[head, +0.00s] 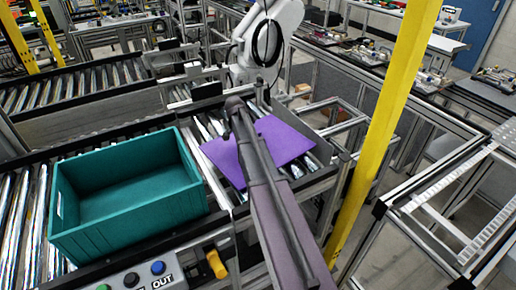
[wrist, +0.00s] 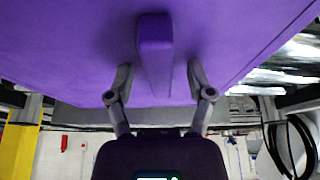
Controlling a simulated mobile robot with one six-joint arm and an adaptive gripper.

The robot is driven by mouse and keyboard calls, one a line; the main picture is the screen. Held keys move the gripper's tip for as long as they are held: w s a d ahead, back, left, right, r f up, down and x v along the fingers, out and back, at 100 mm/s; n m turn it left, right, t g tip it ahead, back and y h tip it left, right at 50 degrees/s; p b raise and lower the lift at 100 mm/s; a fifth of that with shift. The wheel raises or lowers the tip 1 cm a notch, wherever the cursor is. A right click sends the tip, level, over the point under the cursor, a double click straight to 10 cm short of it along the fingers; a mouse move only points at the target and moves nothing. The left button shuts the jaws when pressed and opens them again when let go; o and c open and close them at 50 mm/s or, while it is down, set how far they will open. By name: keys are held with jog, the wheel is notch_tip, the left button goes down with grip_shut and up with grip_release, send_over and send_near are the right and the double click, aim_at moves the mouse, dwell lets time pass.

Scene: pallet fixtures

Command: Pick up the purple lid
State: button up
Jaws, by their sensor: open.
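The purple lid (head: 285,141) lies flat on the roller conveyor, to the right of the teal crate, in the head view. My arm crosses in front of it and hides part of it. In the wrist view the lid (wrist: 70,50) fills the upper part, with a raised purple handle bar (wrist: 155,45) in the middle. My gripper (wrist: 157,80) is open, with one finger on each side of the handle. A gap shows between each finger and the handle. Whether the fingertips touch the lid's surface I cannot tell. In the head view my arm hides the fingers.
The empty teal crate (head: 130,195) stands on the rollers at the left. A yellow post (head: 385,120) rises right of the lid. A white robot arm (head: 268,40) stands behind it. A button panel (head: 140,277) is at the front edge.

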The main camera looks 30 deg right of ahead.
jog(key=shift+f, duration=0.15)
dwell(0.7)
jog(key=shift+s, duration=0.15)
grip_shut()
